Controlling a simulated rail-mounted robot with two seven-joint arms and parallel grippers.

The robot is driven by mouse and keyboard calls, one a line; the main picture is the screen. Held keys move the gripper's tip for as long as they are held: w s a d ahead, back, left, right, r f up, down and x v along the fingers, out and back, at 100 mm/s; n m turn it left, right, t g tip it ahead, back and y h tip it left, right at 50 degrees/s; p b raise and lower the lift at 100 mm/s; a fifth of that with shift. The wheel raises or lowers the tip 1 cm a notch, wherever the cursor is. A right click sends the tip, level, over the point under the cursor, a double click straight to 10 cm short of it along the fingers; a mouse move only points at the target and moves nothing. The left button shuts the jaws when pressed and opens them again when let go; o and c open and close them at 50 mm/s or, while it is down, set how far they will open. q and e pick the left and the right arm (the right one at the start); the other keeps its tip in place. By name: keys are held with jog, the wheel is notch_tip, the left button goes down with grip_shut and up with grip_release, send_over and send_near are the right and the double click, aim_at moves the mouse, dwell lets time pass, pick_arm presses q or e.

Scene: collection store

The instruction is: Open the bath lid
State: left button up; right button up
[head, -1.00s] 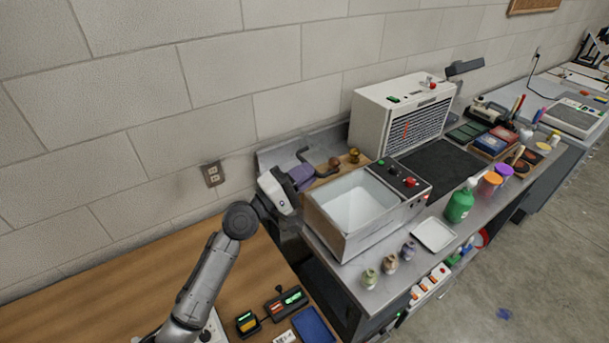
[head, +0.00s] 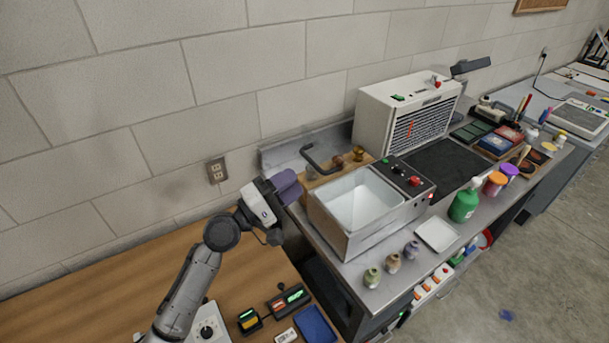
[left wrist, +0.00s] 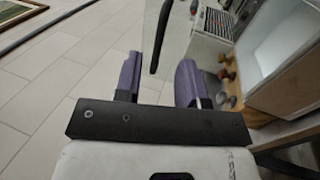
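The bath (head: 345,238) is a metal box on the steel bench, with its pale interior showing from above. A dark curved handle (head: 318,160) stands up behind its back left side. In the left wrist view, a dark handle bar (left wrist: 160,40) lies along a pale, see-through-looking panel (left wrist: 179,35), apparently the raised lid. My left gripper (head: 284,186), with purple fingers, is left of the bath and apart from the handle. In the left wrist view its fingers (left wrist: 158,80) are spread with nothing between their tips. My right gripper is not in view.
Several small jars (head: 392,262) and a white tray (head: 436,234) stand in front of the bath. A control panel (head: 405,176) and a white slatted unit (head: 408,115) lie beyond. A wooden table (head: 150,285) is at left, and the wall is close behind.

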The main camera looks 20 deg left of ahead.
pick_arm(q)
jog(key=b+v, duration=0.1)
jog(key=v, duration=0.7)
jog(key=shift+s+a, duration=0.25)
jog(key=shift+s, duration=0.05)
jog(key=shift+f, duration=0.1)
jog(key=shift+m, duration=0.3)
